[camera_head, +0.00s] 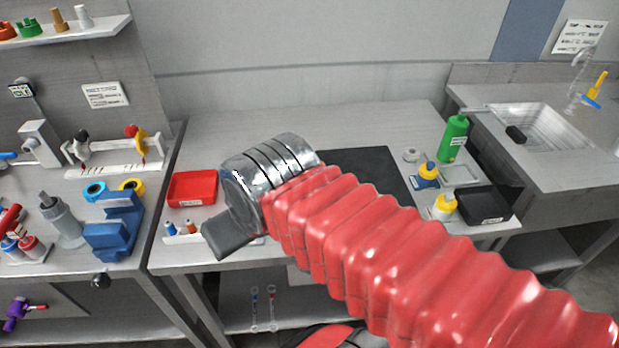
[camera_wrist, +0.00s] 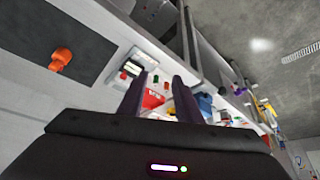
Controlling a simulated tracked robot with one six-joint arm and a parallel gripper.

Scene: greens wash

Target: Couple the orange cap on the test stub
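An orange piece (camera_wrist: 61,59) lies or stands on the dark mat (camera_wrist: 90,40) at the upper left of the wrist view; I take it as the orange cap. In the head view my arm hides this piece, and only part of the mat (camera_head: 375,163) shows. I cannot make out the test stub for certain in either view. My gripper (camera_wrist: 160,84) is open, with its two dark fingers apart and nothing visible held between them. In the head view the gripper (camera_head: 228,236) is above the front left of the middle table, apart from the orange piece.
A red tray (camera_head: 192,187) and a small white rack (camera_head: 183,238) are on the table's left. A green bottle (camera_head: 453,138), yellow-topped bottles (camera_head: 443,206) and a black tray (camera_head: 483,206) stand right. A blue fixture (camera_head: 117,228) is on the left bench. The table's back is clear.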

